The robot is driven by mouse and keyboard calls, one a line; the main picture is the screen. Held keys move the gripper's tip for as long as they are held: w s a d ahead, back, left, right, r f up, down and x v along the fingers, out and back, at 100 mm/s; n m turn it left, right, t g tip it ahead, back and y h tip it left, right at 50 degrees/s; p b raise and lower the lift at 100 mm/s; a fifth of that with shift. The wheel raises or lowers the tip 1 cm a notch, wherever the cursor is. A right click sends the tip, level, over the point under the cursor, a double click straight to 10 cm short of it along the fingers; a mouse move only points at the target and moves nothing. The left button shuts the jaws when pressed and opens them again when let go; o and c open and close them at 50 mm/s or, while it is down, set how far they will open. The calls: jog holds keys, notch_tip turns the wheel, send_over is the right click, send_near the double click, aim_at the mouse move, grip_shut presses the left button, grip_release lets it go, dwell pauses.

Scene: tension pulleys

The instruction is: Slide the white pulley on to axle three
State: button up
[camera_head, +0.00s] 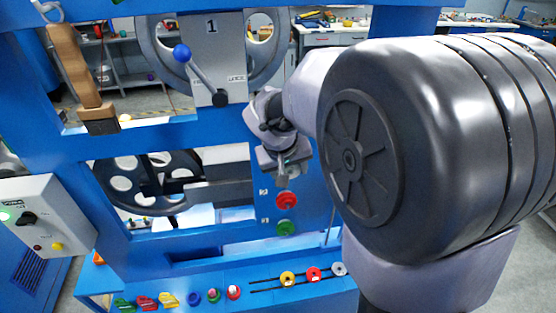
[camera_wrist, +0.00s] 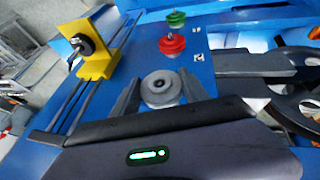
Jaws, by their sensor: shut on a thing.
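My gripper (camera_head: 284,172) is in front of the blue upright panel, just above the red pulley (camera_head: 286,200). In the wrist view, my gripper's two fingers (camera_wrist: 160,92) are shut on the white pulley (camera_wrist: 161,88), which looks light grey with a round hub facing the camera. The red pulley also shows in the wrist view (camera_wrist: 172,43), with the green pulley (camera_wrist: 176,19) beyond it. Both sit on axles on the panel. Axle three is not visible; the white pulley and gripper cover that part of the panel. I cannot tell whether the pulley is around the axle.
A dark spoked wheel (camera_head: 150,175) is left of the gripper. A blue-knobbed lever (camera_head: 203,72) is above left. Several coloured parts lie along the lower blue ledge (camera_head: 262,299).

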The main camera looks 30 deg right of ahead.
jog(key=shift+w, duration=0.1)
dwell(0.3)
jog(key=shift+w+d, duration=0.25)
jog(key=shift+w, duration=0.5)
dwell(0.4)
jog(key=o, duration=1.8)
jog(key=shift+w, duration=0.1)
jog(key=shift+c, duration=0.2)
notch_tip(320, 180, up, 9)
jog(key=a+p, duration=0.2)
jog(key=p, duration=0.4)
jog(key=shift+w, duration=0.3)
jog(key=shift+f, duration=0.15)
